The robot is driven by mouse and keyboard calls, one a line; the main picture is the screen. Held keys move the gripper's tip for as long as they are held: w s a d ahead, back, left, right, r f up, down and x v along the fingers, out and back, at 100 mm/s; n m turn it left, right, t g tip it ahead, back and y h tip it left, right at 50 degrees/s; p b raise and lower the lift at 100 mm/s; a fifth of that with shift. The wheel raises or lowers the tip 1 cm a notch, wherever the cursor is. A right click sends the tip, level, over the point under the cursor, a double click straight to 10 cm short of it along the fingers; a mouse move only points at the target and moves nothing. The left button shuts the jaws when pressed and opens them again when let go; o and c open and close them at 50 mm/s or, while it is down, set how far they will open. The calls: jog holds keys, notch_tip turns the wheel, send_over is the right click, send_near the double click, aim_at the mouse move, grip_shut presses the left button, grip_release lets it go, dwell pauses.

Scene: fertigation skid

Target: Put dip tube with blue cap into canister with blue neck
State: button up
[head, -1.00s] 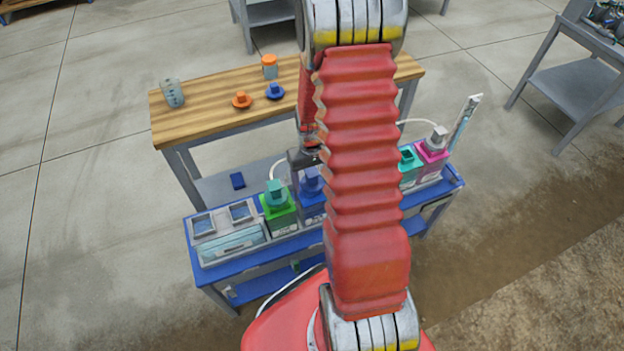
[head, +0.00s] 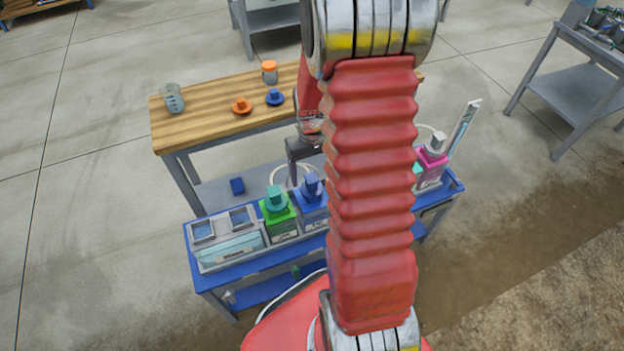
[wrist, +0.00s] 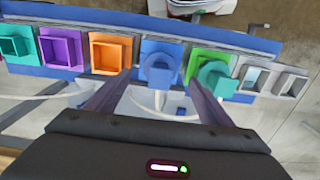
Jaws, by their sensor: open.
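The canister with blue neck (head: 314,213) stands on the blue rack between the green canister and my arm. The blue cap of the dip tube (head: 311,185) sits upright on top of it; the tube below is hidden. In the wrist view this blue cap (wrist: 159,72) is at the blue neck, with a white hose near it. I cannot tell how firmly it is seated. My gripper (wrist: 160,84) is open and empty, its two fingers spread to either side of the blue cap in that view. In the head view my arm partly hides the gripper.
A green canister (head: 279,226) with a teal cap stands beside the blue one; an open orange one (wrist: 108,53) is on the other side. Grey bins (head: 228,247) fill the rack's left end. A wooden table (head: 205,103) behind holds loose caps, a beaker and a jar.

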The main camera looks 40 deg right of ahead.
notch_tip(320, 180, up, 7)
jog(key=shift+r, duration=0.1)
dwell(0.3)
dwell(1.3)
